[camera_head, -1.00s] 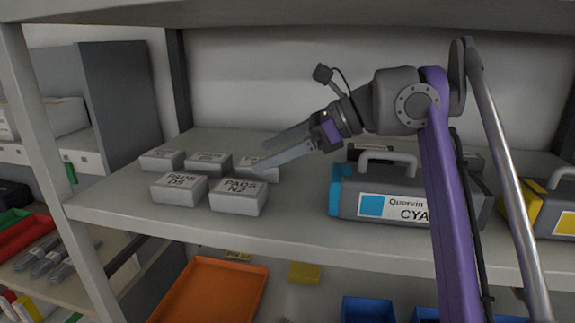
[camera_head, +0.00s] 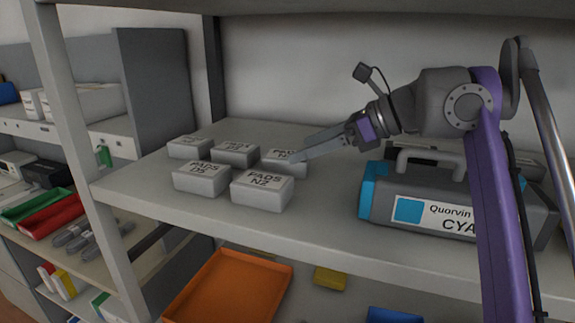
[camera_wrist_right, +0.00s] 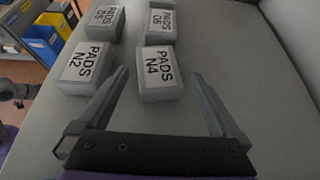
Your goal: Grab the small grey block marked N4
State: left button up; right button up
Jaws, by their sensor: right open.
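The small grey block marked N4 (camera_wrist_right: 158,72) sits on the shelf in the right wrist view, its white label facing up. It lies ahead and between the fingers of my right gripper (camera_wrist_right: 160,78), which is open with a gap on both sides of the block. In the head view the N4 block (camera_head: 288,168) is partly covered by a finger of my right gripper (camera_head: 296,149). I cannot tell from these views whether a finger touches it. My left gripper is not in view.
The N2 block (camera_head: 262,193) stands close in front of N4, and the D5 block (camera_head: 201,180) is left of N2. Two more grey blocks stand behind at the left. A cyan toner cartridge (camera_head: 440,200) stands to the right. The shelf's front strip is clear.

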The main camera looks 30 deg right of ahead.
aim_at(287, 163)
jog(key=x, duration=0.3)
jog(key=shift+w+a+f, duration=0.1)
jog(key=shift+w+a, duration=0.05)
jog(key=shift+a, duration=0.25)
jog(key=shift+d, duration=0.1)
jog(key=c, duration=1.3)
